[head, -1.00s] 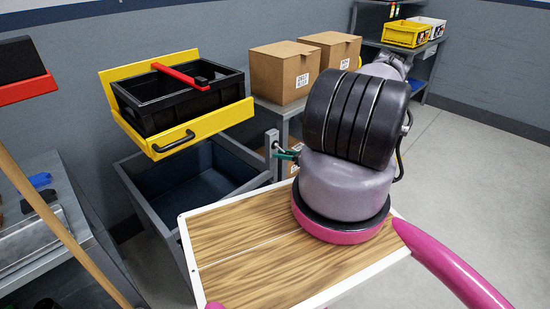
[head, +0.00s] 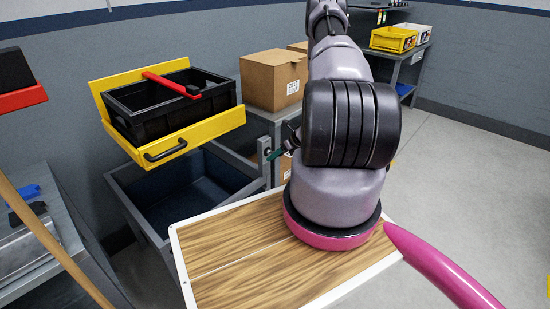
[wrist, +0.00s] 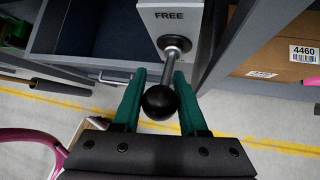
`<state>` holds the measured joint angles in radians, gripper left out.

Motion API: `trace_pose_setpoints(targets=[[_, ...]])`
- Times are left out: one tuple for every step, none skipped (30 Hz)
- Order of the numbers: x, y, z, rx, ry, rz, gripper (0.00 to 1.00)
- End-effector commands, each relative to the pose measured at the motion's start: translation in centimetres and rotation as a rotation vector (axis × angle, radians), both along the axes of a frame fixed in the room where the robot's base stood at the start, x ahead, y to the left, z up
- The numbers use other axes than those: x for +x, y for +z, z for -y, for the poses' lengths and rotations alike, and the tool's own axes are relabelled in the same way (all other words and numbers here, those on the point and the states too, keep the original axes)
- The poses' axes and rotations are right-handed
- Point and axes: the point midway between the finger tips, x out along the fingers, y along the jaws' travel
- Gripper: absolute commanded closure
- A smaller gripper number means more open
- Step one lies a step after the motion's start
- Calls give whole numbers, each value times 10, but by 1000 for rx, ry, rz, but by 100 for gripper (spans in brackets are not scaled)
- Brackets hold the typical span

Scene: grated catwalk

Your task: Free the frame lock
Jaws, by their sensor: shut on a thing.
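The frame lock is a light plate (wrist: 172,15) marked FREE, with a metal lever (wrist: 174,46) ending in a black ball knob (wrist: 160,101), in the wrist view. My gripper (wrist: 160,88) has green fingers on both sides of the lever and knob and is shut on the lever. In the head view the lock's plate (head: 263,148) is on the grey frame's right post, and the green fingertips of my gripper (head: 274,155) are beside it. My arm hides most of the gripper there. The lever's exact setting is unclear.
The grey frame holds a deep bin (head: 190,190). Above it a yellow tilted tray (head: 190,136) carries a black crate (head: 140,118) with a red-handled tool (head: 172,84). Cardboard boxes (head: 268,82) stand behind the lock. The floor at right (head: 470,180) is clear.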

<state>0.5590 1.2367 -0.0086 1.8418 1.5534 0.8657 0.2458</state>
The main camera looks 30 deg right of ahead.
Motion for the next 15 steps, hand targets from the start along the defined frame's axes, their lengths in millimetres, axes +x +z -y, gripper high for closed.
trace_pose_setpoints(targets=[[0,0,1,-4,1,-6,100],[0,0,1,-4,0,-9,100],[0,0,1,-5,0,-12,100],[0,0,1,-6,0,-14,100],[0,0,1,-7,1,-15,100],[0,0,1,-7,1,-16,100],[-1,0,1,-7,1,-16,100],[-1,0,1,-7,1,-16,100],[-1,0,1,-7,1,-16,100],[-1,0,1,-7,1,-16,100],[-1,0,1,-7,1,-16,100],[-1,0,1,-7,1,-16,100],[-1,0,1,-7,1,-16,100],[-1,0,1,-7,1,-16,100],[-1,0,1,-7,1,-16,50]])
